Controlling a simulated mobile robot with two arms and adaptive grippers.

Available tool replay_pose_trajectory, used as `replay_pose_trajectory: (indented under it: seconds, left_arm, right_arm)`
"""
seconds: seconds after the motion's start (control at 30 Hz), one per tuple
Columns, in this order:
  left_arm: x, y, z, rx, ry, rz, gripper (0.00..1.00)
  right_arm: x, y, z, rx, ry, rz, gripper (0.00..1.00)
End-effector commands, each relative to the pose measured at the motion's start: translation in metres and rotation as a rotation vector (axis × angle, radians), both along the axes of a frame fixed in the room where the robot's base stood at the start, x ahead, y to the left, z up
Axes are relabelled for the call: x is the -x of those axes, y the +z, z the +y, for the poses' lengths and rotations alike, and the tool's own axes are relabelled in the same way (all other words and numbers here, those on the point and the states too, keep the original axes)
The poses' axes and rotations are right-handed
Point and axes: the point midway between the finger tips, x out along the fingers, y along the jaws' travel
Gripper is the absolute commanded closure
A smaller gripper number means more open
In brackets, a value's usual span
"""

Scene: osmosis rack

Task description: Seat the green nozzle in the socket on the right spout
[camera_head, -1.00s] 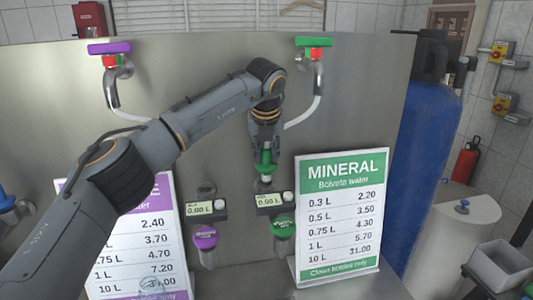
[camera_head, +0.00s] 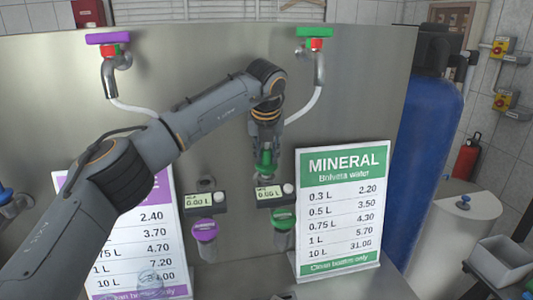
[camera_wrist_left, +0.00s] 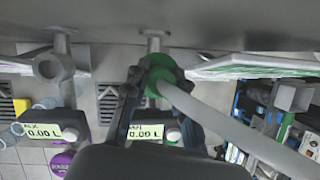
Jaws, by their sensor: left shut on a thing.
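The green nozzle (camera_head: 265,162) is held upright in my left gripper (camera_head: 265,160), in front of the steel panel, just above the right display. In the left wrist view the nozzle (camera_wrist_left: 158,72) sits between the fingers of my left gripper (camera_wrist_left: 152,88), with a pale hose running off it to the lower right. The right spout (camera_wrist_left: 153,42) comes out of the panel directly behind the nozzle. Its socket is hidden by the nozzle and fingers, so I cannot tell whether the nozzle is in it or just above it. My right gripper is not in view.
The empty left spout ring (camera_wrist_left: 54,67) is beside it. Two displays (camera_head: 206,201) (camera_head: 276,195) sit below the gripper, with purple (camera_head: 205,230) and green (camera_head: 284,219) valves under them. The mineral price sign (camera_head: 341,215) stands close right. Taps with purple (camera_head: 108,38) and green (camera_head: 314,32) handles are above.

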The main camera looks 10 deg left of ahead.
Motion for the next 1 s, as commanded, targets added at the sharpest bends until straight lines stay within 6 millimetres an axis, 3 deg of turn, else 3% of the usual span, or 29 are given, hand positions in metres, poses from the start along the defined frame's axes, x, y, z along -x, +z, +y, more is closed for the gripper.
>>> replay_pose_trajectory:
  seconds: [0.93, 0.97, 1.0]
  left_arm:
    - [-0.0001, -0.0085, 0.0002, 0.0, 0.0, 0.0, 1.0]
    - [-0.0001, -0.0085, 0.0002, 0.0, 0.0, 0.0, 0.68]
    - [-0.0001, -0.0085, 0.0002, 0.0, 0.0, 0.0, 0.6]
  right_arm:
    - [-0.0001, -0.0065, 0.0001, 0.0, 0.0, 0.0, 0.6]
    - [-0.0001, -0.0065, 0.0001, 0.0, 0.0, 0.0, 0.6]
    - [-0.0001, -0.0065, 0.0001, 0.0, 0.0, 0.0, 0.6]
